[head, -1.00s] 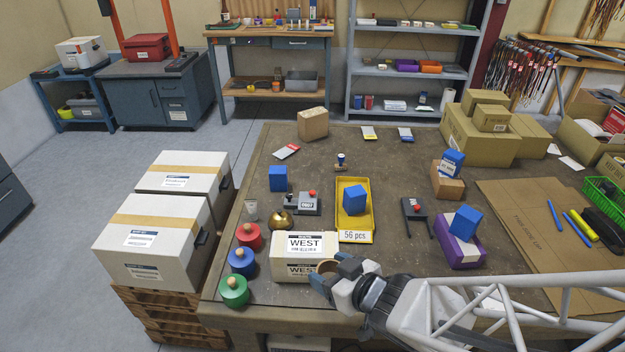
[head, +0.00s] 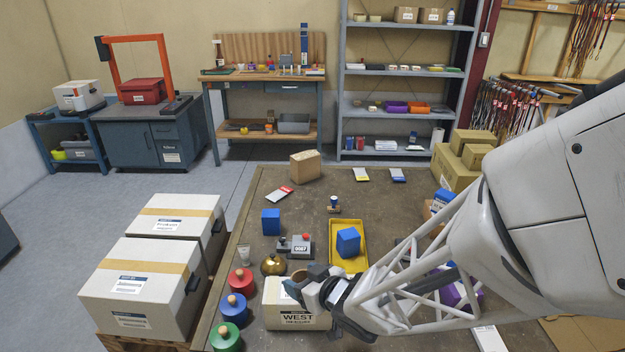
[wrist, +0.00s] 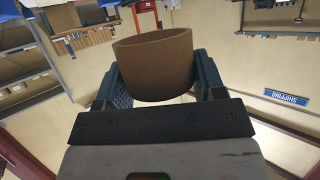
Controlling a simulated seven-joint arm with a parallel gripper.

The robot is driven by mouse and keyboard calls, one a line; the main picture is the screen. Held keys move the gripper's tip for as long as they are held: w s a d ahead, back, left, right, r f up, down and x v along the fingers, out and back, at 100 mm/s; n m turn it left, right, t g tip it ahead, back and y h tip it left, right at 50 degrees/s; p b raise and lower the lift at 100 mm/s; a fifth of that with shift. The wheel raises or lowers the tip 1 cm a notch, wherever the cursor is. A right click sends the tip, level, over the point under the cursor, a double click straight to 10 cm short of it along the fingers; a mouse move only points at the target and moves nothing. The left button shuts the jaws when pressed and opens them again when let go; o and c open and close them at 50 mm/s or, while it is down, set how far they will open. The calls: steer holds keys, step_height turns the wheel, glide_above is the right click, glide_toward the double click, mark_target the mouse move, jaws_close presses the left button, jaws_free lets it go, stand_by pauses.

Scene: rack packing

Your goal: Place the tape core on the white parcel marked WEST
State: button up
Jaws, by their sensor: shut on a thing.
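The tape core (wrist: 155,65) is a brown cardboard ring. In the wrist view it sits between the two blue fingers of my gripper (wrist: 160,85), which is shut on it. In the head view my gripper (head: 305,285) is at the white parcel marked WEST (head: 297,317), over its upper right part. The tape core (head: 291,287) shows there at the fingertips, partly hidden by the gripper. I cannot tell whether the core touches the parcel's top.
Red, blue and green weights (head: 233,308) stand left of the parcel. A brass bell (head: 274,265), a grey counter (head: 297,247) and a yellow tray (head: 361,256) with a blue block (head: 348,242) are behind it. My arm covers the table's right side.

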mark_target(301, 279)
steer(key=shift+w+a+f, duration=0.1)
steer(key=shift+w+a, duration=0.15)
steer(key=shift+w, duration=0.35)
steer(key=shift+w+a, duration=0.3)
steer(key=shift+w, duration=0.3)
steer(key=shift+w+a+f, duration=0.1)
steer(key=shift+w+a, duration=0.15)
steer(key=shift+w, duration=0.35)
steer(key=shift+f, duration=1.75)
steer(key=o, duration=0.9)
steer(key=shift+f, duration=0.1)
steer(key=shift+s+d+r, duration=0.3)
steer(key=shift+d+r, duration=0.05)
steer(key=v, duration=1.1)
